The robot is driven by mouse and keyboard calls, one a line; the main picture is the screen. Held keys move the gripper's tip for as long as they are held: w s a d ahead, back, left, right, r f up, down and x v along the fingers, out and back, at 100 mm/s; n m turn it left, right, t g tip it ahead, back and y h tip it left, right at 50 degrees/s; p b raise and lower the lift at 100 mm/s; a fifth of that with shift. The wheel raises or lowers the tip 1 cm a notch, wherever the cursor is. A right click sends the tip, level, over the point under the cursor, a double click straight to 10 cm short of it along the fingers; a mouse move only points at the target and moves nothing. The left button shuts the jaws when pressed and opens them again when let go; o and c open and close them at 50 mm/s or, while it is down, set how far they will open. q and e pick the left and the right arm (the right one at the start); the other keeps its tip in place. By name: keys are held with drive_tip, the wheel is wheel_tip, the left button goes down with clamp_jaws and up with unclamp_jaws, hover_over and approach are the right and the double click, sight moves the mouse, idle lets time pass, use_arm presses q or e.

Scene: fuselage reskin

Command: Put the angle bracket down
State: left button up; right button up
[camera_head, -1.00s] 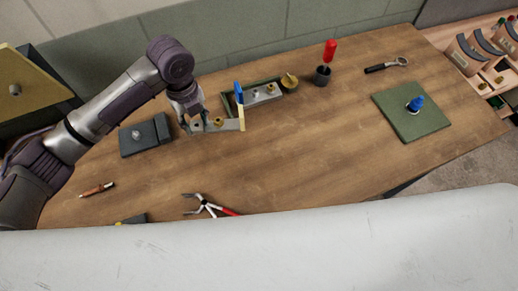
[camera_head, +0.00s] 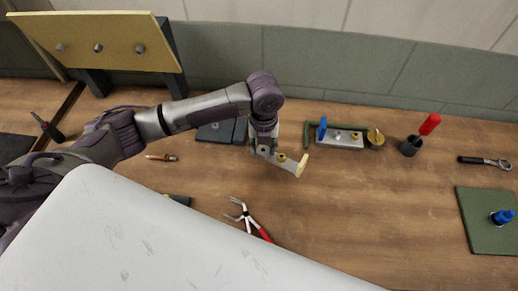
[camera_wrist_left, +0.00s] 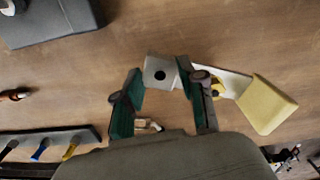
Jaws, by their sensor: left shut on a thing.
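The angle bracket (camera_head: 285,163) is a grey metal plate with a pale yellow upright flange at its right end and a brass fastener on it. My left gripper (camera_head: 264,149) is shut on the plate's left end. In the left wrist view the plate end with a hole sits between the teal fingertips of the gripper (camera_wrist_left: 160,82), and the yellow flange of the bracket (camera_wrist_left: 266,103) sticks out to the right. The bracket is over the wooden table (camera_head: 350,205); whether it touches the wood cannot be told. My right gripper is not in view.
A dark block (camera_head: 217,131) lies behind my gripper. Red-handled pliers (camera_head: 250,217) lie in front. A white curved panel (camera_head: 150,240) fills the foreground. Table right of the bracket is clear.

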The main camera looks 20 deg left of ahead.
sight(258, 159)
use_arm(q)
drive_tip(key=shift+w+a+f, duration=0.3)
drive_tip(key=shift+a+f, duration=0.2)
drive_tip(key=shift+a, duration=0.3)
wheel_tip(258, 159, down, 4)
drive_tip(key=shift+r+p, duration=0.1)
drive_tip(key=shift+p, duration=0.65)
drive_tip(key=shift+f, duration=0.25)
drive_tip(key=o, duration=1.2)
drive_tip(key=shift+c, duration=0.2)
drive_tip(key=shift+r, duration=0.2)
wheel_tip(258, 159, up, 12)
drive_tip(key=b, duration=0.2)
